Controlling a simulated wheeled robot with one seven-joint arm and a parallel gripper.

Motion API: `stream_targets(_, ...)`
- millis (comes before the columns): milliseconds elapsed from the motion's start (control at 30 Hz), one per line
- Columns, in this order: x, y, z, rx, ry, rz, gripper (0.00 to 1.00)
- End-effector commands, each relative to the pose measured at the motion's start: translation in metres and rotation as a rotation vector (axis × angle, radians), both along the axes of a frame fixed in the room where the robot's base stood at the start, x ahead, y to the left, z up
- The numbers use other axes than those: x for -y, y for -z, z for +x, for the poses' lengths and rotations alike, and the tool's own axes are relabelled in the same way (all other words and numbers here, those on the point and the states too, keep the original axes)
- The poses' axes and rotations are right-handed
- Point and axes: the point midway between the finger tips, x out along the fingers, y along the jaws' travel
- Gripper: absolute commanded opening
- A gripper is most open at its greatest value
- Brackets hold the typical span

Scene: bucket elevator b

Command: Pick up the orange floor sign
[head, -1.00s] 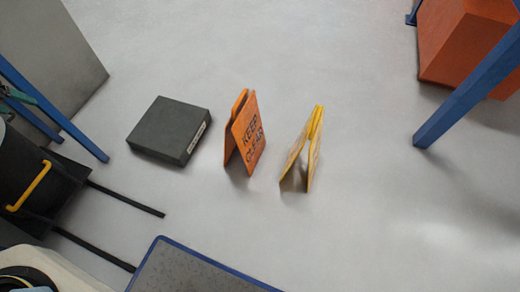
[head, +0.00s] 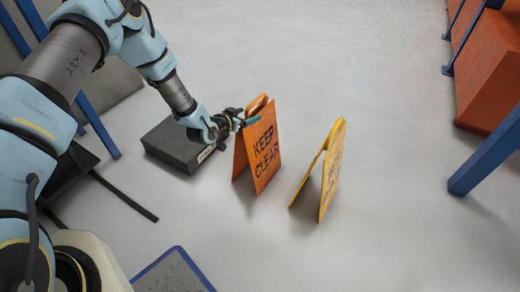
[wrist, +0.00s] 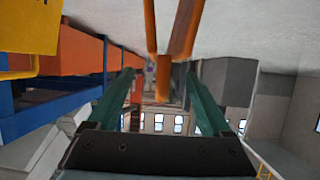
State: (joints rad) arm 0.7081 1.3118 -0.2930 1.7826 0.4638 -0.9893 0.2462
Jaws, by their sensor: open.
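The orange floor sign (head: 262,150) stands upright as an open A-frame on the floor, reading "KEEP CLEAR", with a handle loop at its top. My gripper (head: 246,118) is at the sign's upper left edge, just below the handle, with its jaws open. In the wrist view the two teal fingers (wrist: 160,80) are spread apart, and an orange part of the sign (wrist: 164,75) shows between their tips. I cannot tell whether a finger touches it.
A yellow floor sign (head: 328,172) stands close to the right. A dark grey box (head: 172,148) lies under my forearm. A blue rack post (head: 487,158) and orange crates (head: 487,85) are at the right. A blue-edged grey platform (head: 172,275) is at the front. Floor behind the signs is clear.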

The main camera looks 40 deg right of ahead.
Motion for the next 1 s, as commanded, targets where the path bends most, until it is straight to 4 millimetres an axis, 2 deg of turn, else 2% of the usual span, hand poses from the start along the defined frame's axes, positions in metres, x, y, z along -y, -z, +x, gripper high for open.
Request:
stream_targets(100, 0.013, 0.007, 0.003, -0.001, 0.000, 0.001, 0.84)
stream_targets(267, 0.022, 0.011, 0.005, -0.001, 0.000, 0.001, 0.84)
stream_targets(600, 0.060, 0.030, 0.014, -0.001, 0.000, 0.001, 0.84)
stream_targets(867, 0.064, 0.030, 0.015, -0.001, -0.001, 0.003, 0.84)
stream_targets(1000, 0.064, 0.030, 0.015, -0.001, -0.001, 0.003, 0.71)
